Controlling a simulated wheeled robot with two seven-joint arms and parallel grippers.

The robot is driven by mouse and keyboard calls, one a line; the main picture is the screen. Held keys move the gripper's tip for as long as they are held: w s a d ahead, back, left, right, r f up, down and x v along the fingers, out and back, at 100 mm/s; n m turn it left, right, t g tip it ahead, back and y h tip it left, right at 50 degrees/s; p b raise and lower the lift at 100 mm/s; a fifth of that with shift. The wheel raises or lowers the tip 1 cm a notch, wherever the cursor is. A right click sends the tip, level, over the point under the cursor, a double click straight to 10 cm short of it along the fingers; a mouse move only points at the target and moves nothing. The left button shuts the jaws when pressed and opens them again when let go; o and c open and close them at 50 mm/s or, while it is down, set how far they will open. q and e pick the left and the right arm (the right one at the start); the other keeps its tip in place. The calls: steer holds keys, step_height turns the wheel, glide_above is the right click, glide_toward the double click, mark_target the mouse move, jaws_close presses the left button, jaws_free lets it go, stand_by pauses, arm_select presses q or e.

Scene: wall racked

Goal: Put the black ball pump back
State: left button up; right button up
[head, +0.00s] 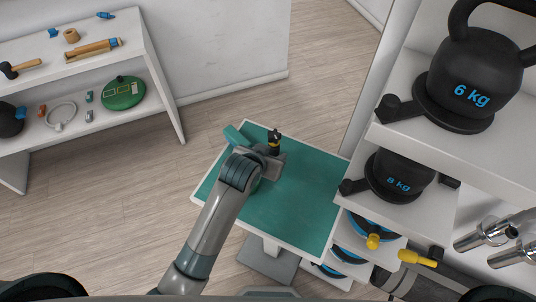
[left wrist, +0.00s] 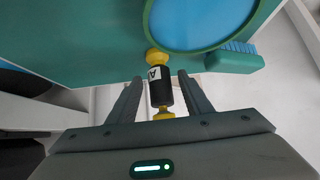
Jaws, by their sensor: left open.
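The black ball pump (left wrist: 160,88) shows in the left wrist view as a black cylinder with yellow ends and a white label marked "A". It lies between the two fingers of my left gripper (left wrist: 163,95), which is open with a gap visible on both sides of the pump. In the head view the left gripper (head: 272,157) is over the far edge of a teal-topped table, and a black and yellow piece, likely the pump (head: 274,137), shows just beyond it. Whether the pump rests on the table is hidden. My right gripper does not show.
A teal brush (left wrist: 235,57) and a blue disc with a green rim (left wrist: 200,18) are near the pump. The table's teal top (head: 295,205) is clear toward the front. A white rack with kettlebells (head: 478,80) stands close on the right. A white shelf (head: 120,50) holds tools at left.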

arm_select(q)
steer(key=shift+s+a+r, duration=0.15)
steer(key=shift+s+r, duration=0.2)
steer(key=shift+r, duration=0.1)
steer(key=b+v, duration=0.3)
steer(key=v, duration=0.8)
stand_by(0.4)
